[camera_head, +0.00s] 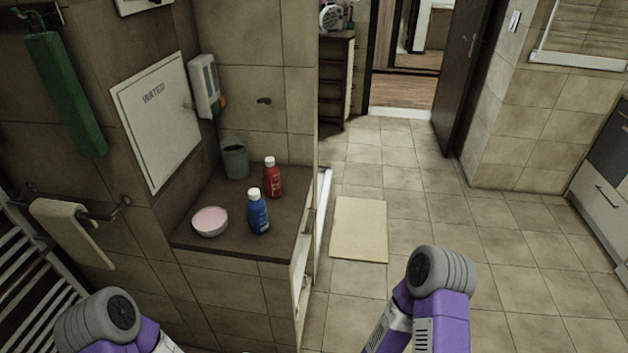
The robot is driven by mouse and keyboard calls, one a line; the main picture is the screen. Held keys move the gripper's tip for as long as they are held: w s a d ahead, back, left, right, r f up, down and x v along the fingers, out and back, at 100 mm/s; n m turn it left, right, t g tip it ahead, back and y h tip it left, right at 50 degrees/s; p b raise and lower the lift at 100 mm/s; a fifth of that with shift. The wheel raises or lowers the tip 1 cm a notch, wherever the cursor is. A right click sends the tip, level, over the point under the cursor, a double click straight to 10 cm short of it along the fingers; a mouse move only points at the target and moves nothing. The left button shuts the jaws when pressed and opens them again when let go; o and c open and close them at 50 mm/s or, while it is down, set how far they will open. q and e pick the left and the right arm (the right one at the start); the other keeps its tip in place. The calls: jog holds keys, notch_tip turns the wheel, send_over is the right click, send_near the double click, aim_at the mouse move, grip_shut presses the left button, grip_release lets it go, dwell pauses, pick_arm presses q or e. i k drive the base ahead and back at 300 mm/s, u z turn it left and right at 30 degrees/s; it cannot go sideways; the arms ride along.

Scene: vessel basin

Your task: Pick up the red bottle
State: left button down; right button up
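The red bottle (272,179) with a white cap stands upright on a dark tiled ledge (232,245) left of centre. A blue bottle (257,214) with a white cap stands upright in front of it and slightly to the left, overlapping or nearly overlapping its lower part. Parts of my two purple and grey arms show along the bottom edge, well apart from the bottles. Neither of my grippers shows in this view, so I cannot see whether they hold anything.
A bowl with pink contents (210,221) and a grey-green cup (235,161) stand on the ledge, left of the bottles. A wall dispenser (204,86) hangs above. A beige mat (358,230) lies on the floor right of the ledge. The tiled floor there is largely clear.

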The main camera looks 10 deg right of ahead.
aim_at(271, 173)
jog(key=z, duration=1.8)
jog(key=i, duration=1.95)
jog(key=u, duration=3.1)
